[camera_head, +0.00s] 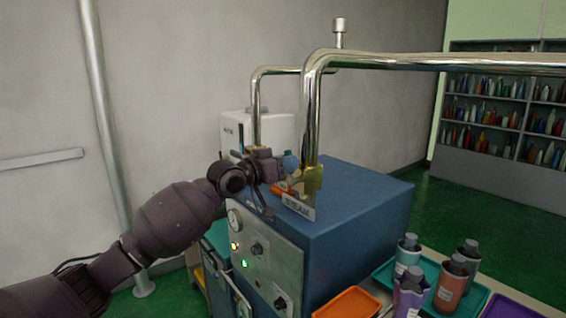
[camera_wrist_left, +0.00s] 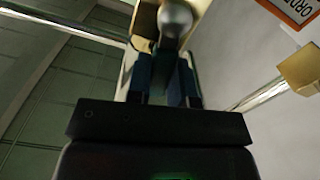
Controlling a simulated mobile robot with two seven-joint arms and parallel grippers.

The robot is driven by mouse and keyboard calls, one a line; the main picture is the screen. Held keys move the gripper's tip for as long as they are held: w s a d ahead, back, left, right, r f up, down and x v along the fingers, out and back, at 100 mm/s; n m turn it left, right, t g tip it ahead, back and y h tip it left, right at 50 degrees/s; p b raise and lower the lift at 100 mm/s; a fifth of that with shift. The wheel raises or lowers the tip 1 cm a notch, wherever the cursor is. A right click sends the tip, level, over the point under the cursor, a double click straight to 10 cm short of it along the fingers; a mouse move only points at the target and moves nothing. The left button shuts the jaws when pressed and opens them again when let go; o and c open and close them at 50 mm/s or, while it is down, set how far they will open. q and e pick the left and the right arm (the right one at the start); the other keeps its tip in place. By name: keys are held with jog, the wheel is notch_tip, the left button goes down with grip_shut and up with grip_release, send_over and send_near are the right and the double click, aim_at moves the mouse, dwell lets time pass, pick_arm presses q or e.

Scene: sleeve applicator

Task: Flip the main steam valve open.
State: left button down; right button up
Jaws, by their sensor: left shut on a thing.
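The main steam valve is a brass body (camera_head: 311,181) at the foot of the thick chrome pipe, with a STEAM plate (camera_head: 298,207) in front. Its orange handle (camera_head: 281,190) shows just below my left gripper (camera_head: 288,163). My left gripper comes in from the left at the valve and is shut on the handle; the grip itself is mostly hidden in the head view. In the left wrist view the two dark blue fingers (camera_wrist_left: 162,78) stand either side of a grey rounded part (camera_wrist_left: 175,20), with brass behind it. My right gripper is not in view.
The valve stands on a blue machine (camera_head: 360,215) with a gauge and knobs on its front. Chrome pipes (camera_head: 420,62) rise close to the gripper. Several bottles (camera_head: 452,285) on trays stand at the lower right. A white box (camera_head: 270,128) is behind.

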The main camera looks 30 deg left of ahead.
pick_arm(q)
jog(key=shift+s+d+m+p, duration=0.15)
jog(key=shift+d+m, duration=0.1)
jog(key=shift+m, duration=0.4)
jog(key=shift+s+d+m+p, duration=0.15)
jog(key=shift+d+m, duration=0.1)
jog(key=shift+m, duration=0.4)
jog(key=shift+w, duration=0.1)
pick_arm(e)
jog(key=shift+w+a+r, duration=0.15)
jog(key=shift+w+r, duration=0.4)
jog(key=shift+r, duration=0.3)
